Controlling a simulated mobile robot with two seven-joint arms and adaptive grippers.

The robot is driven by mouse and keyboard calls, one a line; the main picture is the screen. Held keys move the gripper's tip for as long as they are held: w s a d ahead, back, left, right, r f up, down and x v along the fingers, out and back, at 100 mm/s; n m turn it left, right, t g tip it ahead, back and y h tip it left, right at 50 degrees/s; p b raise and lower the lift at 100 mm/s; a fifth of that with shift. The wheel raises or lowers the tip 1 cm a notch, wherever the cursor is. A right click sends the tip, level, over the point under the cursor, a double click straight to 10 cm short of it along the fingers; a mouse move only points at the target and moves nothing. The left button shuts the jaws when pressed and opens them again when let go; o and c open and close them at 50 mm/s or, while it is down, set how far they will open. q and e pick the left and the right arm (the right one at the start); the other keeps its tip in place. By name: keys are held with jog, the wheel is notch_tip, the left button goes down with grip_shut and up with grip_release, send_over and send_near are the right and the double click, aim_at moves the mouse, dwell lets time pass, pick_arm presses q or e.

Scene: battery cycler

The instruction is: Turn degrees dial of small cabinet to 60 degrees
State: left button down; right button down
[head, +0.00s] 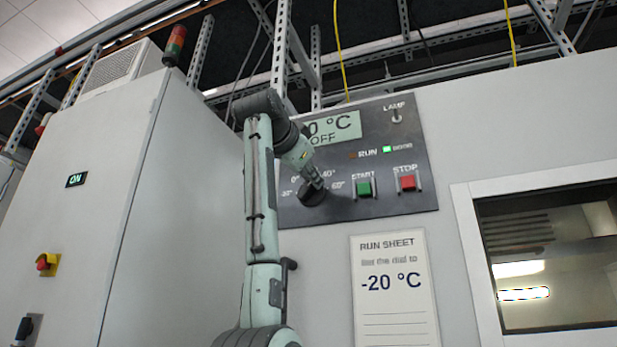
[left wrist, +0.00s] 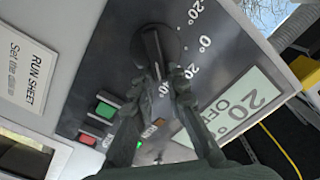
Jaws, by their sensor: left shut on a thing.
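The degrees dial (head: 312,196) is a round black knob low on the dark control panel, with marks from -20 to 60 around it. My left gripper (head: 319,184) reaches it from above. In the left wrist view, the gripper's fingers (left wrist: 164,76) are shut on the raised bar of the dial (left wrist: 152,42). The bar runs toward the fingers, near the 40 mark; its exact setting is hard to tell. The 60 mark is hidden there by a finger. The display (left wrist: 232,104) reads 20 and OFF; my arm partly covers it in the head view. My right gripper is not in view.
The green START button (head: 364,188) and red STOP button (head: 407,183) are right of the dial. A lamp switch (head: 396,116) is above. The run sheet (head: 394,290) below reads -20 °C. A tall cabinet (head: 170,200) stands left, and a window frame (head: 470,250) is at right.

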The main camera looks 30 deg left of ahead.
pick_arm(q)
jog(key=m, duration=0.2)
jog(key=f+m, duration=0.1)
jog(key=m, duration=0.4)
jog(key=shift+w+d+f+m, duration=0.1)
jog(key=shift+d+f+m, duration=0.1)
jog(key=shift+d+m, duration=0.2)
dwell(0.3)
jog(key=c, duration=1.5)
grip_release()
jog(key=shift+c, duration=0.2)
